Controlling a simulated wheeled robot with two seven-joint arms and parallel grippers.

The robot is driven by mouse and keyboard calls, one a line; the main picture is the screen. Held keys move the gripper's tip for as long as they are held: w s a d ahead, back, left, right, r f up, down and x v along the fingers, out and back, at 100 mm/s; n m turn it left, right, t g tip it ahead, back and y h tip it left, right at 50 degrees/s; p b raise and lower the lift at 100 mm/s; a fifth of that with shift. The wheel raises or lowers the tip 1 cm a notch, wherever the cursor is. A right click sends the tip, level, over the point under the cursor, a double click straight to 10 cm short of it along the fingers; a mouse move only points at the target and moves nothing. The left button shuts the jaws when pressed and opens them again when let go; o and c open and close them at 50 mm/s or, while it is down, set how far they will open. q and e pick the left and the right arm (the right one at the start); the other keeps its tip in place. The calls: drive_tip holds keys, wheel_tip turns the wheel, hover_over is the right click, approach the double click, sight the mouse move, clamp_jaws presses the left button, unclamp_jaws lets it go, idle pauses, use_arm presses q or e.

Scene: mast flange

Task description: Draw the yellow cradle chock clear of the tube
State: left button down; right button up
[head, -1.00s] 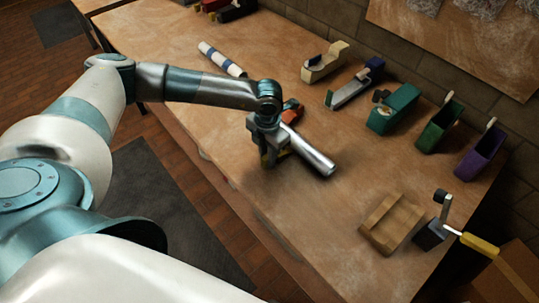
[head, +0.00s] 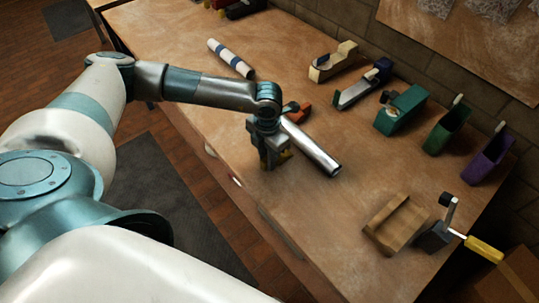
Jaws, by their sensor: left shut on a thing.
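The tube (head: 313,151) is a shiny silver cylinder lying slantwise on the workbench in the head view. A red-orange piece (head: 300,110) is at its far end. My left gripper (head: 275,160) is at the near-left side of the tube, close to the bench's front edge. It is shut on the yellow cradle chock (head: 286,154), of which only small yellow bits show beside the fingers. The rest of the chock is hidden by the gripper. A narrow strip of bench seems to show between gripper and tube. My right gripper is not in view.
A wooden tray (head: 379,229) and a crank device with a yellow handle (head: 484,249) stand at the right. A striped roll (head: 231,58) lies behind my left arm. Tape dispensers and green and purple holders line the back. Bench between is clear.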

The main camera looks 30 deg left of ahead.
use_arm(q)
drive_tip(key=c, duration=1.5)
unclamp_jaws()
drive_tip(key=shift+s, duration=0.1)
drive_tip(key=shift+c, duration=0.2)
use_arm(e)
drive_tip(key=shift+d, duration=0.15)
use_arm(q)
drive_tip(key=shift+r, duration=0.15)
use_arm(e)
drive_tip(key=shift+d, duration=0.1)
use_arm(q)
wheel_tip(320, 180, up, 17)
drive_tip(key=b, duration=0.4)
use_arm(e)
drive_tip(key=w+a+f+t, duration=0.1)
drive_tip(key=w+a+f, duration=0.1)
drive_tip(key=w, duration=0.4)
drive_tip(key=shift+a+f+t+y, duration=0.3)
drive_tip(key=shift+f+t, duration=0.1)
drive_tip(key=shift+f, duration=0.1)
use_arm(q)
drive_tip(key=shift+s, duration=0.1)
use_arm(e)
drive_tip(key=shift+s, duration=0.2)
